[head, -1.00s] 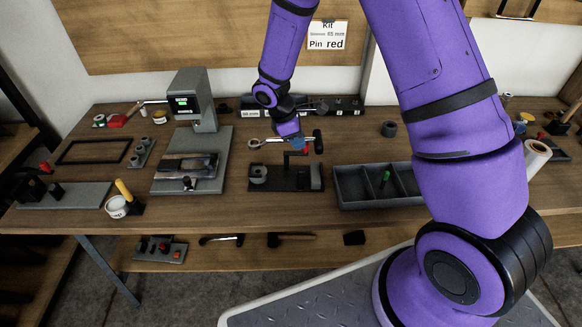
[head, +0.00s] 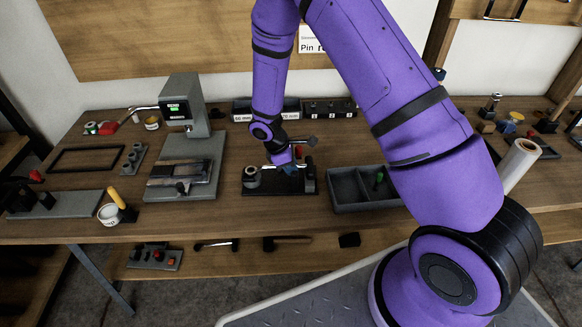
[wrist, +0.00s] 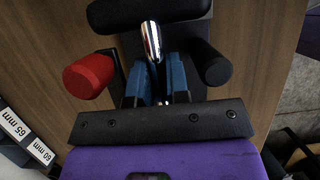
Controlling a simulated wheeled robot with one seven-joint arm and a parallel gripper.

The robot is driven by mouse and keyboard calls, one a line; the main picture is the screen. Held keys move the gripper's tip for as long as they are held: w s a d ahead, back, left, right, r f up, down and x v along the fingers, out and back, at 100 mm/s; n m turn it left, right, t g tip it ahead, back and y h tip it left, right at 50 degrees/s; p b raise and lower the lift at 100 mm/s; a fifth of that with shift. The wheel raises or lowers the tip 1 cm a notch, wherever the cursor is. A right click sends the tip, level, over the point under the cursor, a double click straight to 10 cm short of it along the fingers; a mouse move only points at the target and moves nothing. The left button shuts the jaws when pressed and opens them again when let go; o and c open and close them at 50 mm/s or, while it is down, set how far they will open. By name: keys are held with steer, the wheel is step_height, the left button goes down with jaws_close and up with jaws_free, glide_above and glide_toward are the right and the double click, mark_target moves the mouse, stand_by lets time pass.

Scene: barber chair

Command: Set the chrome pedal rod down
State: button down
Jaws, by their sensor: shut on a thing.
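The chrome pedal rod (wrist: 151,40) shows in the wrist view as a short shiny length between the blue fingertips of my gripper (wrist: 158,75). My gripper is shut on it. In the head view, my gripper (head: 288,168) is low over a black fixture (head: 285,188) on the bench. A pale ring-like end of the rod (head: 253,170) appears at the grey post on the fixture's left. I cannot tell whether the rod touches the post. The fingers hide much of the rod.
In the wrist view, a red cylinder (wrist: 89,75) stands left of the fingers and a black one (wrist: 205,63) right, both close. In the head view, a grey divided tray (head: 347,190) lies right of the fixture and a grey press (head: 187,150) left.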

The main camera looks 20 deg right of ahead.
steer(key=shift+f, duration=0.55)
steer(key=c, duration=1.1)
jaws_free()
steer(key=v, duration=1.1)
steer(key=shift+s+d+r, duration=0.1)
steer(key=shift+s+r, duration=0.1)
steer(key=shift+r, duration=0.05)
